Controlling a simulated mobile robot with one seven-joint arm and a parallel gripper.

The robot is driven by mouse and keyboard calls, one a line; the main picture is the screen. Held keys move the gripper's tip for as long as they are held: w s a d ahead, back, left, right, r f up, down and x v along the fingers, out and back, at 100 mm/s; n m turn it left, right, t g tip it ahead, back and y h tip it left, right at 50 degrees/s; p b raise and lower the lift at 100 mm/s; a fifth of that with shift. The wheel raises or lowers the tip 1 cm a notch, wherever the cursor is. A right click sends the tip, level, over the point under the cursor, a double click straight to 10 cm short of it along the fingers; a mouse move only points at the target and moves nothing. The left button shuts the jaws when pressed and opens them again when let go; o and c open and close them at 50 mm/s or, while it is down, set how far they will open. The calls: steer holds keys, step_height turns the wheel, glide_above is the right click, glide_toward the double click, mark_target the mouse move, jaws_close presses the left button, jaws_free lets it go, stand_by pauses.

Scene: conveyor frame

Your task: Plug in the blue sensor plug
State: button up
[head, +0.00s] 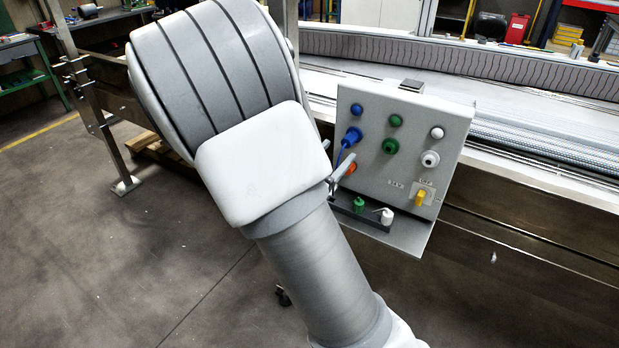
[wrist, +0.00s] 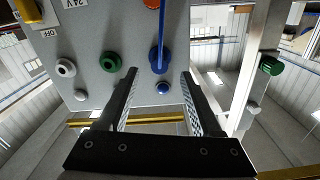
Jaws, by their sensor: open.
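The blue plug (head: 353,135) is at the blue socket in the left column of the grey panel, with a thin blue stem running from it. In the wrist view, where the panel is upside down, the blue plug (wrist: 158,59) sits at the socket with its stem rising past the top edge. I cannot tell how deep it is seated. My gripper (wrist: 160,74) is open, its fingers apart on either side of the blue plug and not visibly touching it. In the head view my gripper (head: 341,168) is mostly hidden behind my arm.
The panel (head: 370,180) also has a green socket (head: 390,146), a white socket (head: 430,159), an orange part (head: 350,168) and a yellow switch (head: 420,198). A green plug (head: 359,203) and a white plug (head: 386,215) stand in the dark holder below. Conveyor rails run behind.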

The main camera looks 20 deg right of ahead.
steer(key=p+v, duration=0.1)
steer(key=v, duration=1.1)
steer(key=shift+s+a, duration=0.25)
steer(key=w+a+r+n+t+y+p, duration=0.1)
steer(key=w+a+r+n+y+p, duration=0.15)
steer(key=w+a+y, duration=0.55)
steer(key=s+a+r+n+g+y+p, duration=0.1)
steer(key=s+a+r+n+y+p, duration=0.15)
steer(key=s+r+n+y, duration=0.4)
steer(key=s+d+r+n+g+p, duration=0.1)
steer(key=s+d+r+g, duration=0.1)
steer(key=s, duration=0.6)
steer(key=s+d+r+n+g+p, duration=0.2)
steer(key=s+d+r, duration=0.3)
steer(key=s, duration=0.4)
steer(key=shift+d+n+g, duration=0.3)
steer(key=shift+d+g, duration=0.35)
steer(key=shift+g, duration=0.05)
steer(key=shift+s, duration=0.1)
